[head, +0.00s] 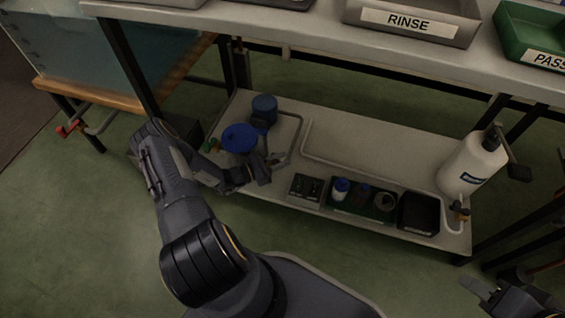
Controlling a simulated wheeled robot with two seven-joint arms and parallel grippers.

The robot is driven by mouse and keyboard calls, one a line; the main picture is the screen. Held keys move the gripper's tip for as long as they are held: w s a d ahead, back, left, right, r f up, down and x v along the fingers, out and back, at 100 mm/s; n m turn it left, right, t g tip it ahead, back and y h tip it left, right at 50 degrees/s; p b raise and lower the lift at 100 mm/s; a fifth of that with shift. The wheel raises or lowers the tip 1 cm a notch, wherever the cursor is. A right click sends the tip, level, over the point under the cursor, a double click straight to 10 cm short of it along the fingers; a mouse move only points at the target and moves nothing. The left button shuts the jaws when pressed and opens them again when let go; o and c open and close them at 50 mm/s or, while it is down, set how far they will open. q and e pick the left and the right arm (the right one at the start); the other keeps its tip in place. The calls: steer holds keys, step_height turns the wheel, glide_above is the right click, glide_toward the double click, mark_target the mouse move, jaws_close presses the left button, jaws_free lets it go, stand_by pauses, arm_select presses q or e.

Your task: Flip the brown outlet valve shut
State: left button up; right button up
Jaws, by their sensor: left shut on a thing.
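A blue-topped cylinder (240,138) stands on the left part of the low shelf, with a small green fitting (211,145) on its left. My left gripper (270,162) is at its right front side, shut on a small part there. The jaws and dark wrist hide that part, so I cannot tell its colour or shape. I cannot make out a brown valve on this cylinder. A small brown tap (459,208) shows at the foot of a white bottle on the right. My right gripper (490,290) is low at the bottom right, well away from the shelf; its jaw opening is unclear.
A second blue container (264,108) stands behind the cylinder. The white bottle (474,163), a green tray (350,205) and a black bin (419,213) occupy the shelf's right. The bench (300,30) overhangs it. A red-handled tap (70,128) is far left. The shelf's back middle is bare.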

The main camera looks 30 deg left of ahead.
arm_select(q)
steer(key=shift+s+a+m+g+h+b, duration=0.1)
steer(key=shift+s+m+g+h+b, duration=0.1)
steer(key=shift+m+g+h+b, duration=0.4)
steer(key=o, duration=1)
steer(key=shift+s+a, duration=0.1)
steer(key=shift+s+a+r+p, duration=0.1)
steer(key=shift+s+a+p, duration=0.15)
steer(key=shift+p, duration=0.1)
steer(key=p+v, duration=0.1)
steer(key=v, duration=0.5)
steer(key=shift+s+a, duration=0.25)
steer(key=shift+s, duration=0.05)
